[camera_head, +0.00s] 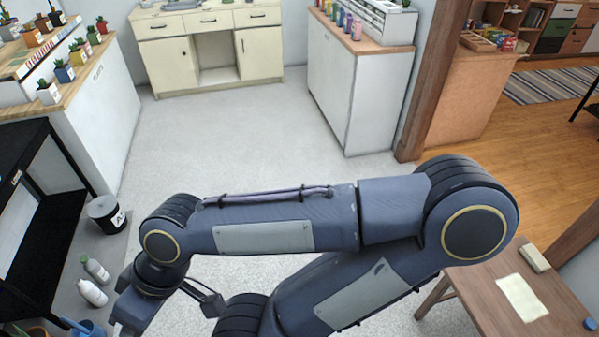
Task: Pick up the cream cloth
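The cream cloth (521,298) lies flat on a brown wooden table (477,281) at the lower right. One arm of mine fills the lower middle, its elbow out to the right and its forearm reaching left. It appears to be my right arm. Its gripper (172,308) is at the lower left, far from the cloth and partly cut off by the bottom edge, so I cannot tell whether it is open. Nothing is visibly held in it. My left gripper is not in view.
A cream block (534,258) and a blue round object (590,324) share the table with the cloth. The grey floor (235,135) is clear in the middle.

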